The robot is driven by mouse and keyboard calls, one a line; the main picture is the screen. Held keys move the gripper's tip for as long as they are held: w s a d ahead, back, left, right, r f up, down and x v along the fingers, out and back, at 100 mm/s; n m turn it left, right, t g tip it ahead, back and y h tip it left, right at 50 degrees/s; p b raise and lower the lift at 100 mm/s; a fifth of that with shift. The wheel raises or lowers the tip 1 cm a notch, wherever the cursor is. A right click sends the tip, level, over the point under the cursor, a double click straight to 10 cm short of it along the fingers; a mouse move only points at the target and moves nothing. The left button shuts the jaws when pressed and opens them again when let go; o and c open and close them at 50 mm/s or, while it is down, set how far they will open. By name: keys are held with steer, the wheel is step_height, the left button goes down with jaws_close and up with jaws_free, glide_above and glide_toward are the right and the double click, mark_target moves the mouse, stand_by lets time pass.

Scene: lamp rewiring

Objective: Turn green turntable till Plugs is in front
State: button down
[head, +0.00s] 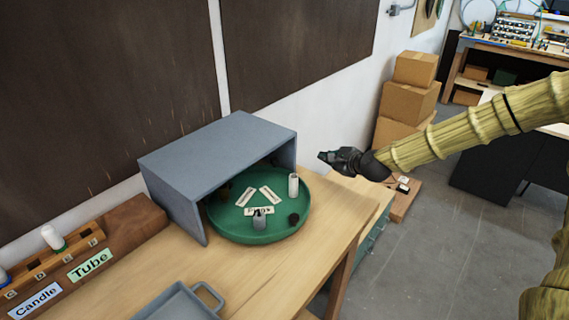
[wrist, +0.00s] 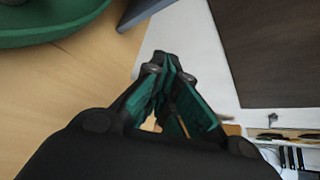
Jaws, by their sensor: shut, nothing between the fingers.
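The green turntable (head: 262,236) sits on the wooden workbench, partly under a grey open-fronted cover (head: 215,150). Its back part is hidden in shade. On it are several white labels, the front one (head: 259,211) too small to read for certain. A white cylinder (head: 293,185), a grey cylinder (head: 259,221) and a dark round piece (head: 294,219) stand on it. My gripper (head: 325,156) is shut and empty, in the air to the right of the turntable and apart from it. In the wrist view, the turntable's rim (wrist: 60,36) shows at top left, beyond the shut fingers (wrist: 165,68).
A wooden rack with a Candle label (head: 36,300) and a Tube label (head: 90,264) stands at the left. A grey tray (head: 177,304) lies at the bench front. Cardboard boxes (head: 408,103) are stacked behind my gripper. Bare bench lies left of the turntable's front.

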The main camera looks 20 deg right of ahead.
steer(key=s+a+r+m+g+y+p, duration=0.1)
steer(key=s+a+r+m+g+y, duration=0.15)
steer(key=s+a+m, duration=0.3)
steer(key=p, duration=0.2)
glide_toward(285, 177)
steer(key=shift+m+g, duration=0.25)
steer(key=shift+w+a+r, duration=0.2)
steer(key=shift+w+a, duration=0.35)
steer(key=shift+w, duration=0.3)
steer(key=shift+w+a+r, duration=0.25)
steer(key=shift+w+a, duration=0.35)
steer(key=shift+w, duration=0.25)
steer(key=shift+w+a+f+p, duration=0.1)
steer(key=shift+w+a+p, duration=0.2)
steer(key=shift+w, duration=0.3)
steer(key=shift+w+a+f+p, duration=0.1)
steer(key=shift+w+a+p, duration=0.25)
steer(key=shift+w, duration=0.2)
steer(key=shift+w+a+f+p, duration=0.1)
steer(key=shift+w+a+p, duration=0.2)
steer(key=shift+w, duration=0.3)
